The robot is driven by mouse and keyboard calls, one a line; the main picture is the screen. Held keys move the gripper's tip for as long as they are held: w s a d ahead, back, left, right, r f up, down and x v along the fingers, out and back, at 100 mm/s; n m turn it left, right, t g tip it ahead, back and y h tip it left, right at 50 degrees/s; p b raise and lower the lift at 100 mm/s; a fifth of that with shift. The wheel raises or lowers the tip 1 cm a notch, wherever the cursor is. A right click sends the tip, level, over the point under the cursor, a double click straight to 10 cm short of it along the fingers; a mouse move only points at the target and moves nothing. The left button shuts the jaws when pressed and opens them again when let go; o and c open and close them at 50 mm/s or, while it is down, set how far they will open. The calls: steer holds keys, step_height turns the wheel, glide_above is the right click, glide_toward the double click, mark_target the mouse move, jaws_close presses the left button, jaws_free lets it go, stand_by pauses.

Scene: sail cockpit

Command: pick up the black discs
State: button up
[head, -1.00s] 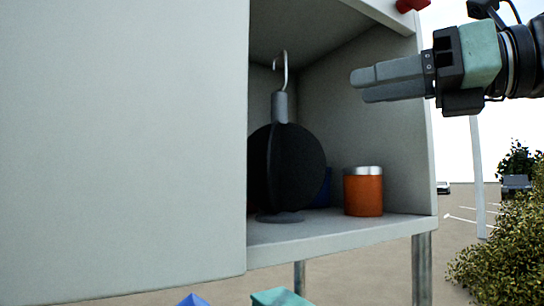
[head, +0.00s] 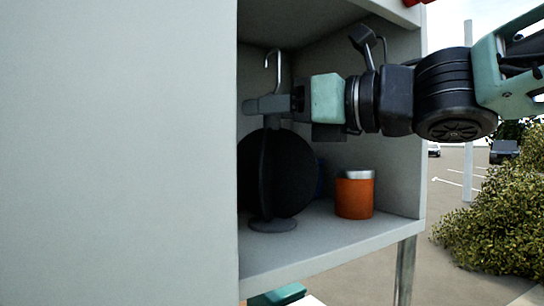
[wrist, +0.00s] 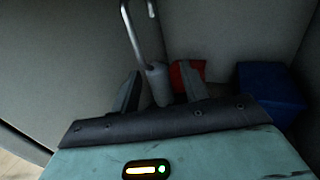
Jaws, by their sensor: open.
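The black discs (head: 280,175) stand upright, crossed on a round dark base, inside an open compartment in the head view. A grey cylindrical stem with a metal hook (head: 275,75) rises from their top. The hook and stem also show in the wrist view (wrist: 157,84). My gripper (head: 262,105) is inside the compartment at the height of the stem, just above the discs. In the wrist view its two fingers (wrist: 158,90) are apart, with the stem between them. I cannot tell whether either finger touches it. The discs are hidden in the wrist view.
An orange canister (head: 355,195) with a silver lid stands right of the discs. A blue box (wrist: 268,90) and a red object (wrist: 188,74) are behind. The compartment walls and shelf (head: 330,240) enclose my gripper; a large pale panel (head: 120,150) closes the left.

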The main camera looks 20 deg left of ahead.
steer(key=shift+a, duration=0.25)
jaws_close()
